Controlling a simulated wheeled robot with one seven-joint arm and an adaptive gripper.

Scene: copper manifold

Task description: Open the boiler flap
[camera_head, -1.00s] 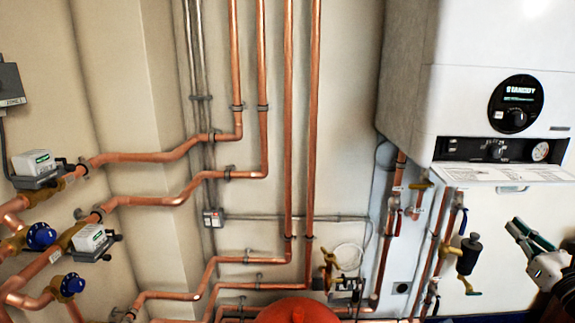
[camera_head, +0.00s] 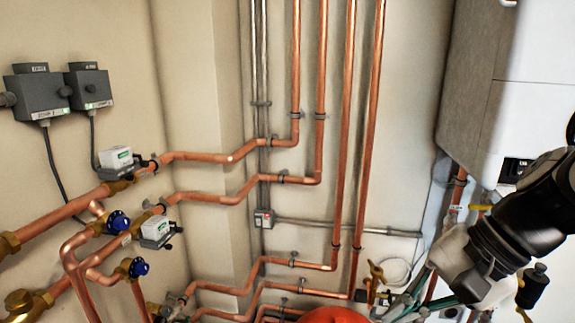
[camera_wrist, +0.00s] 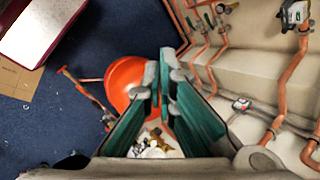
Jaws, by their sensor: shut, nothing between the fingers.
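The boiler (camera_head: 540,85) hangs on the wall at the right edge of the head view, a white casing with a grey side, cut off by the frame. Only a small dark corner of its control panel (camera_head: 515,170) shows at its lower edge. My arm covers the rest, and I cannot make out the flap. My gripper (camera_head: 408,303) is low and left of the boiler, apart from it, with its green fingers pointing down-left. In the wrist view my gripper (camera_wrist: 166,68) is shut and empty, pointing towards the floor. The boiler is not recognisable in the wrist view.
Copper pipes (camera_head: 365,120) run along the wall, with blue-handled valves (camera_head: 119,222) at left. Below is a red vessel (camera_head: 335,315), also in the wrist view (camera_wrist: 125,82). Dark blue carpet (camera_wrist: 110,35) and a cardboard piece (camera_wrist: 18,75) show there too.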

